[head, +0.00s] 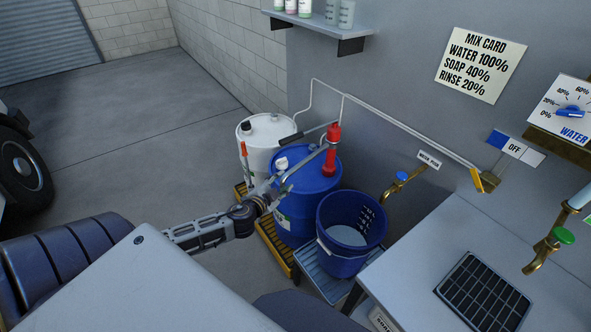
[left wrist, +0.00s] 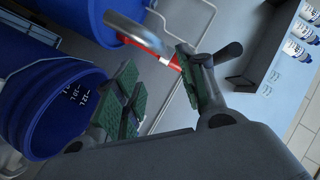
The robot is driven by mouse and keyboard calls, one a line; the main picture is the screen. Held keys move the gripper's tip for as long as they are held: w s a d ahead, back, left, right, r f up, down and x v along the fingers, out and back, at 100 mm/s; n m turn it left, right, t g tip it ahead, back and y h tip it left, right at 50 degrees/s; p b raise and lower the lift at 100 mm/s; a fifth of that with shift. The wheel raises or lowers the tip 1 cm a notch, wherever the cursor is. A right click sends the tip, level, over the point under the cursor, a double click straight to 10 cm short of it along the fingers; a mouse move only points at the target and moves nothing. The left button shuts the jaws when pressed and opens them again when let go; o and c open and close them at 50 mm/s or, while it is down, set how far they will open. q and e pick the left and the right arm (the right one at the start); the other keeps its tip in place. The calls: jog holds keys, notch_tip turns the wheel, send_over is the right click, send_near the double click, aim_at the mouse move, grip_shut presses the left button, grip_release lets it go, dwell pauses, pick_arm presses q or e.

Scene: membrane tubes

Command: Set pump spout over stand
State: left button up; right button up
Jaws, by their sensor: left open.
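The red hand pump (head: 331,150) stands upright on the blue drum (head: 305,195). Its grey metal spout (head: 309,158) slants from the pump towards my left gripper (head: 283,182). In the left wrist view the curved spout (left wrist: 130,32) lies just beyond the green-padded fingers of the left gripper (left wrist: 157,66), which are apart with nothing held. I cannot tell if a finger touches the spout. A blue bucket (head: 348,225) with pale liquid sits on the low grated stand (head: 322,275), right of the drum; it shows in the left wrist view (left wrist: 48,105). My right gripper is not in view.
A white drum (head: 258,140) stands behind the blue drum. A brass tap (head: 397,185) juts from the wall near the bucket. A bench (head: 430,255) with a black grate stands at the right. A wall pipe (head: 400,128) runs above. Open floor lies at the left.

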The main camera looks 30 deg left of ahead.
aim_at(292, 172)
pick_arm(q)
jog(key=shift+p+x, duration=0.45)
jog(key=shift+x, duration=5.7)
jog(key=shift+f, duration=0.1)
grip_shut()
